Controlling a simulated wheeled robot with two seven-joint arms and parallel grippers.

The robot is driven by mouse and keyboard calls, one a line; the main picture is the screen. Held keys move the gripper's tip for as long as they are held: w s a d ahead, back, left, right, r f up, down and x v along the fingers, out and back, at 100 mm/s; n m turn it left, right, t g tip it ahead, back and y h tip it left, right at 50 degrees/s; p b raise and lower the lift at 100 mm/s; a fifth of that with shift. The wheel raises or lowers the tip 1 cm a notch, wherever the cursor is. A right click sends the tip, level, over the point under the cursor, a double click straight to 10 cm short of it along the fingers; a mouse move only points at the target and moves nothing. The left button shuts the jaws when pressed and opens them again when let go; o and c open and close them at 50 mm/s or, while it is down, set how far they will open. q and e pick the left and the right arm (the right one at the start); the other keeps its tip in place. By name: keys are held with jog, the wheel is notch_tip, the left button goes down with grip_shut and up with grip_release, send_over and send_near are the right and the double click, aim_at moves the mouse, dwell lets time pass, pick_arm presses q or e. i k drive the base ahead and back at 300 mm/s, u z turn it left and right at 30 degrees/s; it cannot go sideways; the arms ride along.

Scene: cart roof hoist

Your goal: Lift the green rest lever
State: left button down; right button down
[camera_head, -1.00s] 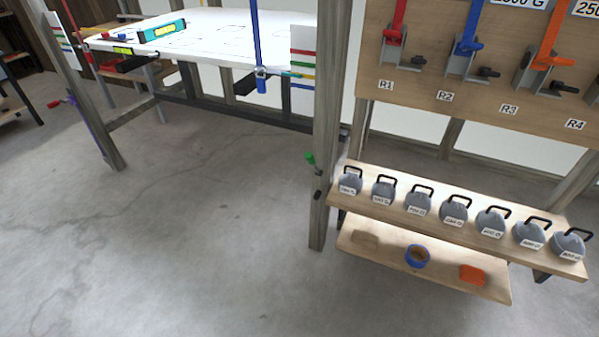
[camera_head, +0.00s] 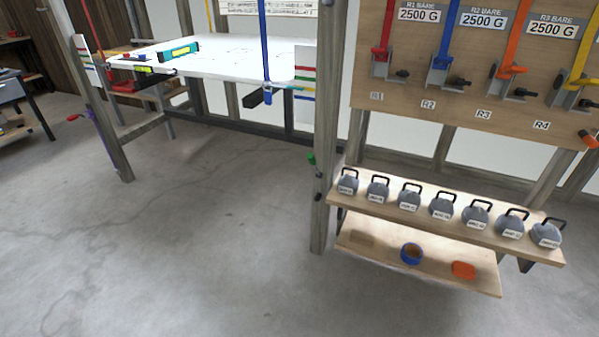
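A small green lever (camera_head: 311,158) sticks out from the left side of the wooden post (camera_head: 322,190) in the middle of the head view, at about mid-height. A small dark fitting shows on the post just below it. The lever looks small at this distance, and its exact angle is hard to tell. Neither of my grippers is in view.
A wooden shelf (camera_head: 360,203) with several grey weights stands right of the post; a lower shelf (camera_head: 400,268) holds blue tape (camera_head: 411,254) and an orange item (camera_head: 463,270). A white panel (camera_head: 215,55) hangs at the back left. The concrete floor (camera_head: 180,240) in front is clear.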

aim_at(311, 157)
jog(key=u, duration=0.55)
jog(key=i, duration=0.6)
jog(key=z, duration=1.85)
